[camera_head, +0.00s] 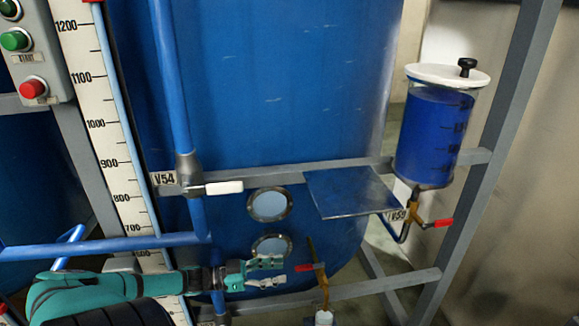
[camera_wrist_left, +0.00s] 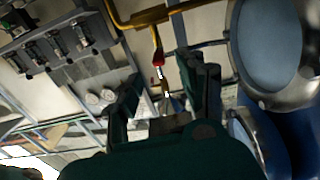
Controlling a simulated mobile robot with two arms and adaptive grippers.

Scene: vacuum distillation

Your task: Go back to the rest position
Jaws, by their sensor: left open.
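My left gripper (camera_head: 283,272) is in the lower middle of the head view, its teal arm coming in from the left. Its fingers are apart and nothing is between them. It is in front of the lower part of the big blue tank (camera_head: 265,80), just left of a red-handled valve (camera_head: 308,267) on a brass pipe. In the left wrist view both dark fingers (camera_wrist_left: 165,105) show, spread apart and empty. My right gripper is in neither view.
A white-handled valve (camera_head: 222,187) labelled V54 sits on the blue pipe. A blue-filled glass vessel (camera_head: 428,140) hangs at right above a red-handled valve (camera_head: 443,223). A flat metal shelf (camera_head: 350,192) juts out beside it. A button box (camera_head: 28,45) and a scale (camera_head: 97,110) are at left.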

